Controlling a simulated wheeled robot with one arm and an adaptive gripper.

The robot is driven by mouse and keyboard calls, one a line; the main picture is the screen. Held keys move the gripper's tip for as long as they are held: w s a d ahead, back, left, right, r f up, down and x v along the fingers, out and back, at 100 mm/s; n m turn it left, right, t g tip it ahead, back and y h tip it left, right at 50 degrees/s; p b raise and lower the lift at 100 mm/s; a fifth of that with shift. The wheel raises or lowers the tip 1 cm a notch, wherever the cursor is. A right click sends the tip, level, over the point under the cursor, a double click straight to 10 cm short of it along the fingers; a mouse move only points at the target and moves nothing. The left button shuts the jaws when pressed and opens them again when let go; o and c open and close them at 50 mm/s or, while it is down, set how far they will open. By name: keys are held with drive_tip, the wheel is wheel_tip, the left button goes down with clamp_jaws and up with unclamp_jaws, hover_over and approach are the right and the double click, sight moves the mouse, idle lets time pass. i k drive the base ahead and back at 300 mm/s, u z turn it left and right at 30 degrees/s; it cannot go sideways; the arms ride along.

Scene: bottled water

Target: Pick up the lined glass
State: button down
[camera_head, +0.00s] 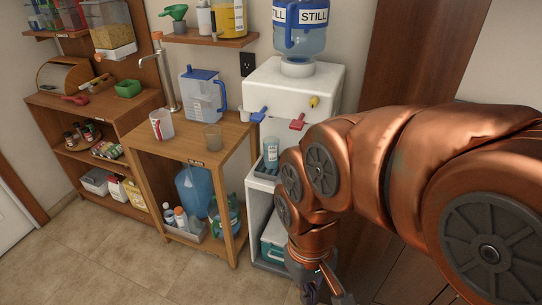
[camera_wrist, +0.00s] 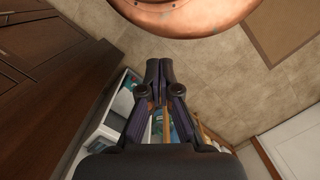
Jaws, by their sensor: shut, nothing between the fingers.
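A clear bluish glass or bottle with a pale label (camera_head: 271,152) stands in the dispenser's bay. No glass is recognisable there.
The white water dispenser (camera_head: 291,85) carries a large blue bottle (camera_head: 300,27). A blue-lidded pitcher (camera_head: 203,95) and a tap (camera_head: 165,75) are at the back of the wooden table (camera_head: 188,149). Tiled floor (camera_head: 130,255) is clear in front.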

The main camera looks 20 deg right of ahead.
sight(271, 143)
drive_tip(key=k, duration=1.3)
drive_tip(key=u, duration=0.75)
drive_tip(key=i, duration=1.6)
drive_tip(key=z, duration=0.4)
